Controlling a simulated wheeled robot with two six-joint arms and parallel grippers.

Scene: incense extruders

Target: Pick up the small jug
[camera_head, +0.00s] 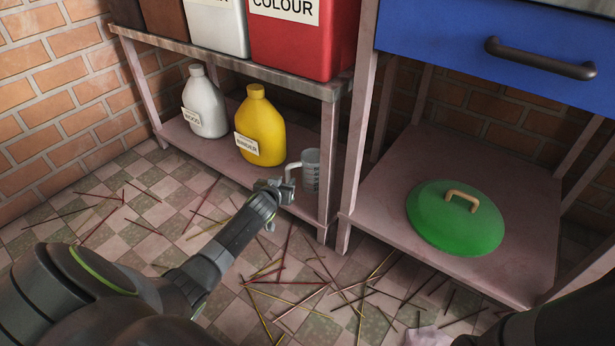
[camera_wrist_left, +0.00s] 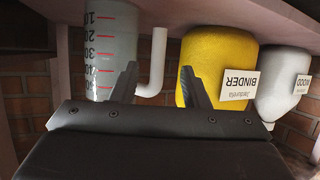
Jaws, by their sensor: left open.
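The small jug (camera_head: 311,167) is a grey measuring cup with a pale handle. It stands upright on the low shelf at its right front end. My left gripper (camera_head: 275,186) is open and close in front of the jug, on its handle side. The left wrist view shows the jug (camera_wrist_left: 108,35) upside down with red graduation marks. There its white handle (camera_wrist_left: 156,62) shows between the two fingers of my left gripper (camera_wrist_left: 158,84). Whether a finger touches the jug I cannot tell. My right gripper is out of view.
A yellow BINDER bottle (camera_head: 261,128) and a white WOOD bottle (camera_head: 206,105) stand left of the jug. A shelf post (camera_head: 328,160) rises right beside it. A green lid (camera_head: 455,218) lies on the right shelf. Thin sticks litter the tiled floor (camera_head: 160,212).

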